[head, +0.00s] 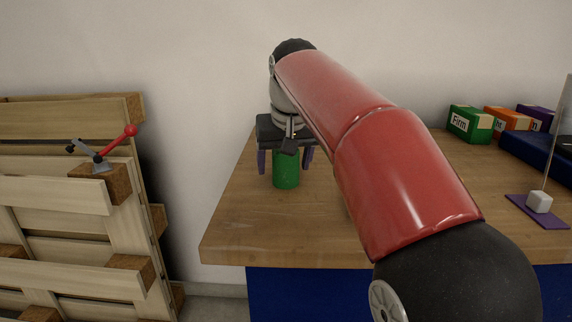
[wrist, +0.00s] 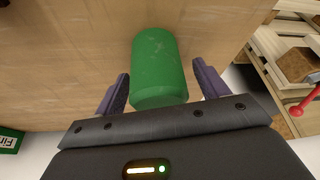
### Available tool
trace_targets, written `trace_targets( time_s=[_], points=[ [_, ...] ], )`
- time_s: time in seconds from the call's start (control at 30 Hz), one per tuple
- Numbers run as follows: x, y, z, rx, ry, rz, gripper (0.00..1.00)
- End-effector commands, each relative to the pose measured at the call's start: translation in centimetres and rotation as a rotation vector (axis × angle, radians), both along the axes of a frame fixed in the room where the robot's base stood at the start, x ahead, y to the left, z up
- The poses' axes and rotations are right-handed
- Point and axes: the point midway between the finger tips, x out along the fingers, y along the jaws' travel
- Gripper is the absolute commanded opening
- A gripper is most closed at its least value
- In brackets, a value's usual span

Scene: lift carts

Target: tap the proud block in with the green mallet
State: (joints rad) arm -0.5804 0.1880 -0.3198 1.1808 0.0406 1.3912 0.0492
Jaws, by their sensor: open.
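A green cylinder (head: 286,170), which looks like the mallet, stands upright on the wooden table near its left end. It also shows in the wrist view (wrist: 160,65); no handle is visible. My gripper (head: 285,158) is open above and around it, with one purple finger on each side. In the wrist view my gripper (wrist: 161,75) shows gaps between the fingers and the cylinder. I cannot make out a proud block for certain. A small white block (head: 540,201) sits on a purple plate (head: 528,214) at the right, beside a thin upright rod.
Green (head: 470,123), orange (head: 506,122) and purple (head: 537,114) boxes stand at the table's back right, near a dark blue object (head: 535,156). A wooden pallet stack (head: 60,195) with a red-knobbed lever (head: 130,131) stands left. My arm hides the table's middle.

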Motion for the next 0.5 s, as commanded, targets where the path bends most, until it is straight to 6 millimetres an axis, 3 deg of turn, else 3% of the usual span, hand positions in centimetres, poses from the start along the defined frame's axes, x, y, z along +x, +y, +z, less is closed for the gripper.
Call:
trace_targets(
  time_s=[0.1, 0.33, 0.5],
  points=[
    [0.33, 0.04, -0.89, 0.001, -0.001, -0.001, 0.73],
    [0.37, 0.04, -0.93, 0.001, -0.002, -0.001, 0.73],
    [0.36, 0.03, -0.91, 0.001, -0.002, -0.001, 0.51]
  ],
)
